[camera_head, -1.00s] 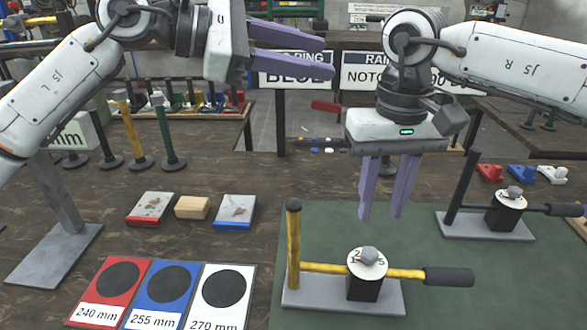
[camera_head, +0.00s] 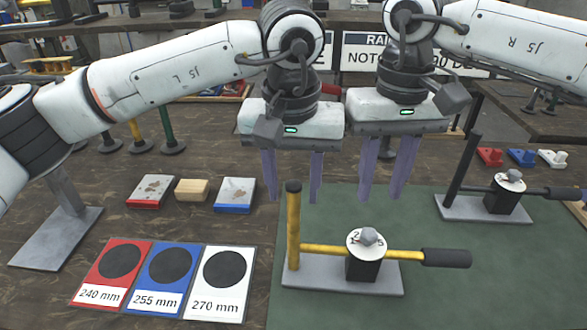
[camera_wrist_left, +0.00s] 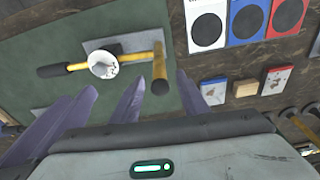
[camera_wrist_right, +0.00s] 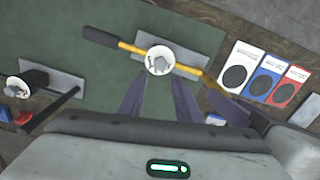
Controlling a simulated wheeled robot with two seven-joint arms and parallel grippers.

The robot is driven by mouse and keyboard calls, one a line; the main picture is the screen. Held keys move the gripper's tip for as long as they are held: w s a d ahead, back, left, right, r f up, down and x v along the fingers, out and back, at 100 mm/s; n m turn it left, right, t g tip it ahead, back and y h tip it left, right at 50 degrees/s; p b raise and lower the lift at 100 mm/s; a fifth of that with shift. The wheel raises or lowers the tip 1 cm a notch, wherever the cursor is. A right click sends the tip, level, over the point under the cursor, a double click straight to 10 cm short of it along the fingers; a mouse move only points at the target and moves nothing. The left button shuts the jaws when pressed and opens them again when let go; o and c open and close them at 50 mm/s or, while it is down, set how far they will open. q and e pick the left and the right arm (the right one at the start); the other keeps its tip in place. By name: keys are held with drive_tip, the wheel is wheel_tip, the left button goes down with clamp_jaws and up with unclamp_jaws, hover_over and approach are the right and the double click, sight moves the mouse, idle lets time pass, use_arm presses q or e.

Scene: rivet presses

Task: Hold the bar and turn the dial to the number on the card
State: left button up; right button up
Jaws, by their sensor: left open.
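A yellow bar (camera_head: 322,249) with a black grip (camera_head: 446,258) runs across a press on a grey base plate, beside a yellow upright post (camera_head: 293,225). A white dial (camera_head: 366,241) with a grey knob sits on a black block at the bar; its numbers are small and partly hidden. The dial also shows in the left wrist view (camera_wrist_left: 103,65) and right wrist view (camera_wrist_right: 160,60). My left gripper (camera_head: 292,200) is open and empty, above and behind the post. My right gripper (camera_head: 384,198) is open and empty, above and behind the dial. Neither touches the press.
Red, blue and white cards (camera_head: 221,284) read 240, 255 and 270 mm. Three small blocks (camera_head: 191,190) lie behind them. A second press (camera_head: 503,195) with a black bar stands at right. Signs (camera_head: 366,50) behind are partly hidden by my arms. The green mat's front is clear.

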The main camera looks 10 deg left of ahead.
sight(294, 210)
use_arm(q)
drive_tip(key=f, duration=0.4)
drive_tip(key=w+f, duration=0.1)
drive_tip(key=f, duration=0.1)
drive_tip(key=shift+f, duration=0.2)
